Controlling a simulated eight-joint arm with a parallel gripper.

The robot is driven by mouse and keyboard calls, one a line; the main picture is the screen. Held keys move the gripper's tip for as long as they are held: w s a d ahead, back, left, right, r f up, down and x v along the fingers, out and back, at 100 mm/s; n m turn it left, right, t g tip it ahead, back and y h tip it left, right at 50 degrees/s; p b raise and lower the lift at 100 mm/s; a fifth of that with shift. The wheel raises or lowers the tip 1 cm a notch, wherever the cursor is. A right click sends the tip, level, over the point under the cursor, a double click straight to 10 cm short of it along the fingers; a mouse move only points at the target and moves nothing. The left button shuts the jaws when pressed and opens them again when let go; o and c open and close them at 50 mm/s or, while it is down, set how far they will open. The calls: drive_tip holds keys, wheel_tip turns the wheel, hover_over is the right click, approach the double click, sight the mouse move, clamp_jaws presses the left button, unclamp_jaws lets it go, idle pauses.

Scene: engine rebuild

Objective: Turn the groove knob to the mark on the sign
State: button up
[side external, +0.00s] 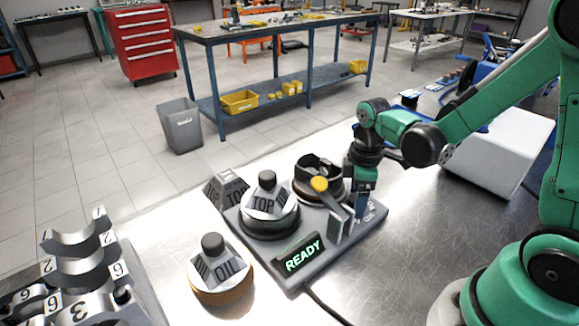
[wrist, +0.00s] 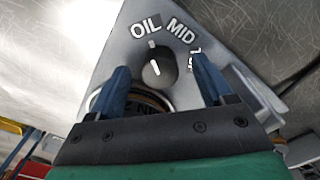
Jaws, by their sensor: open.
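The groove knob (wrist: 158,70) is a dark round knob on the grey base plate, seen in the wrist view. Its white pointer line points up toward the OIL label (wrist: 146,28). The MID label (wrist: 181,34) is to the right of it, and a third label is partly hidden by my right finger. My gripper (wrist: 158,88) is open, with one finger on each side of the knob and no visible contact. In the side view my gripper (side external: 362,203) points down over the plate's right part and hides the knob. A grey wedge sign (side external: 226,189) at the plate's back left reads TOP.
A TOP-marked piece (side external: 268,197) sits on a dark round seat. A READY display (side external: 303,255) is in front. An OIL-marked piece (side external: 216,268) and engine block (side external: 75,270) are left.

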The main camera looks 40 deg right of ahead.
clamp_jaws()
drive_tip(key=shift+m, duration=0.3)
drive_tip(key=m, duration=1)
drive_tip(key=shift+m, duration=0.4)
drive_tip(key=m, duration=0.5)
drive_tip(key=shift+m, duration=2.8)
